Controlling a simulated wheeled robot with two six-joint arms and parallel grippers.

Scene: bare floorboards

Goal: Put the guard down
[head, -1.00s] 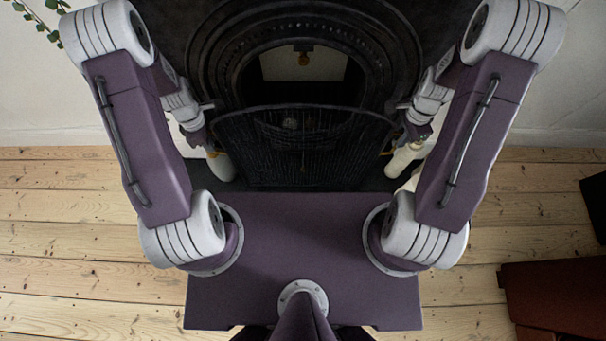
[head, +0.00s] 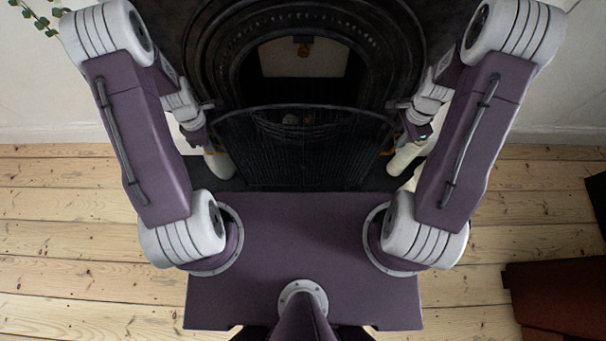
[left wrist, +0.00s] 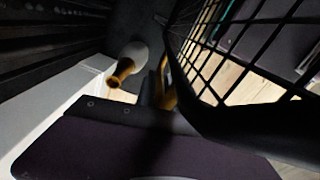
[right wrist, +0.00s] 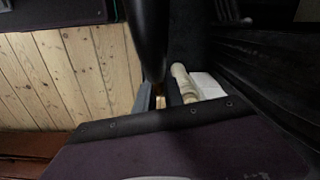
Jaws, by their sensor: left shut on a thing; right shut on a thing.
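The guard (head: 300,145) is a black wire-mesh screen with a curved top rail, upright in front of the fireplace opening. My left gripper is at its left side, and in the left wrist view my left gripper (left wrist: 160,92) is shut on its dark frame. The guard's mesh (left wrist: 245,45) fills the upper right of that view. In the right wrist view, my right gripper (right wrist: 157,100) is shut on the guard's other side, a dark bar (right wrist: 148,40). Whether the guard's lower edge touches the dark hearth cannot be seen.
The black arched fireplace (head: 205,50) stands straight ahead. A pale rounded object (head: 406,158) stands beside the guard on the right; another (head: 220,163) is on the left. A reddish-brown piece of furniture (head: 560,290) is at lower right. Floorboards (head: 70,220) are clear at left.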

